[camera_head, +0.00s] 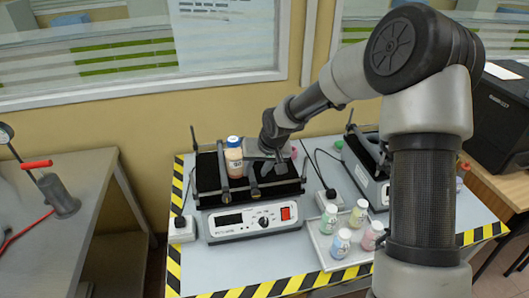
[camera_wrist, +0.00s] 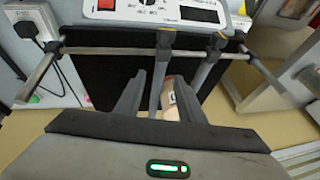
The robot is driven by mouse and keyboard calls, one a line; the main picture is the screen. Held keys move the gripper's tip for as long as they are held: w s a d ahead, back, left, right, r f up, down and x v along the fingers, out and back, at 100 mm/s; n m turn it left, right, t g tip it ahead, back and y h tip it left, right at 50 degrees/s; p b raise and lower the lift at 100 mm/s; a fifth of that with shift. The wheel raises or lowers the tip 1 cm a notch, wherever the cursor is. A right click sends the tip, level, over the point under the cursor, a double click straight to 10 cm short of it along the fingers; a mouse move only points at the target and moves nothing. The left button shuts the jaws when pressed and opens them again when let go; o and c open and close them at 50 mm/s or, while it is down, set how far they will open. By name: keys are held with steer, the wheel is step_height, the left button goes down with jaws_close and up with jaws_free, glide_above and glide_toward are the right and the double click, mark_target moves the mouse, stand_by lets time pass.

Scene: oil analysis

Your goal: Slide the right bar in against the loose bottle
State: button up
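The loose bottle (camera_head: 235,160), with a blue cap and orange-brown contents, stands upright on the black platform of the shaker (camera_head: 207,170). In the wrist view only a small part of the bottle (camera_wrist: 172,104) shows between the fingers. The right bar (camera_wrist: 159,72) runs front to back across the platform, and the left bar (camera_wrist: 211,62) lies beyond the bottle. My gripper (camera_head: 262,172) is over the platform, right of the bottle. In the wrist view my gripper (camera_wrist: 160,88) has its fingers apart, one on each side of the right bar. Finger contact with the bar cannot be told.
Several small bottles stand in a tray (camera_head: 323,255) at the front of the table. A second device (camera_head: 365,165) stands to the right. The shaker's control panel (camera_head: 250,222) faces front, and a metal rail (camera_wrist: 90,50) runs along the platform's front.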

steer(key=p+v, duration=0.1)
steer(key=v, duration=1.2)
steer(key=shift+s+r, duration=0.15)
steer(key=shift+r, duration=0.15)
steer(key=shift+d, duration=0.1)
